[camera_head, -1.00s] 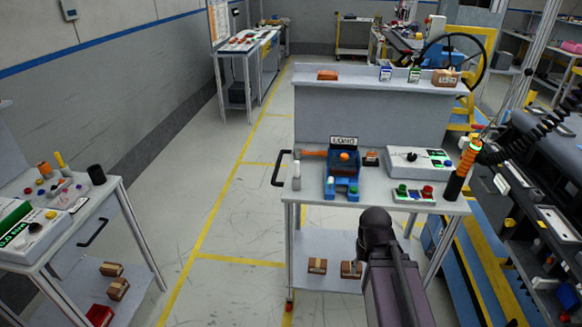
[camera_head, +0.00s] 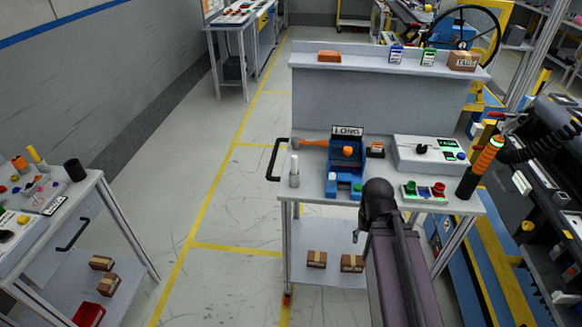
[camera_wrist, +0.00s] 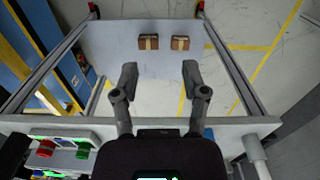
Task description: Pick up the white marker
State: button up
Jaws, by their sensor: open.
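The white marker (camera_head: 294,172) stands upright at the left front corner of the workbench top (camera_head: 315,190) in the head view. A pale cylinder at the right edge of the wrist view (camera_wrist: 256,152) appears to be the same marker, partly cut off. My gripper (camera_wrist: 160,72) is open and empty, its two fingers spread apart in the wrist view. It hangs at the bench's front edge, over the lower shelf, to the right of the marker in the head view. In the head view my arm hides most of it.
A blue fixture (camera_head: 345,178) with a LONG sign, an orange-handled hammer (camera_head: 310,142), a button box (camera_head: 425,190) and a white panel (camera_head: 430,153) crowd the bench top. A black side handle (camera_head: 275,160) sticks out left. Two brown boxes (camera_wrist: 148,42) lie on the lower shelf.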

jog(key=shift+d, duration=0.3)
jog(key=shift+o, duration=1)
jog(key=shift+d, duration=0.1)
jog(key=w+a+m+t+h+b, duration=0.45)
jog(key=w+a+h+b, duration=0.25)
jog(key=w+a+h, duration=0.5)
jog(key=w+a+r+m+t+b, duration=0.2)
jog(key=a+r+t, duration=0.1)
jog(key=a, duration=0.7)
jog(key=w+a+r+m+t+h+b, duration=0.1)
jog(key=w+a+r+m+t+b, duration=0.1)
jog(key=a, duration=0.9)
notch_tip(320, 180, up, 3)
jog(key=shift+w+f+m+t, duration=0.15)
jog(key=shift+w+m+t, duration=0.5)
jog(key=shift+t, duration=0.6)
jog(key=shift+w+d, duration=0.1)
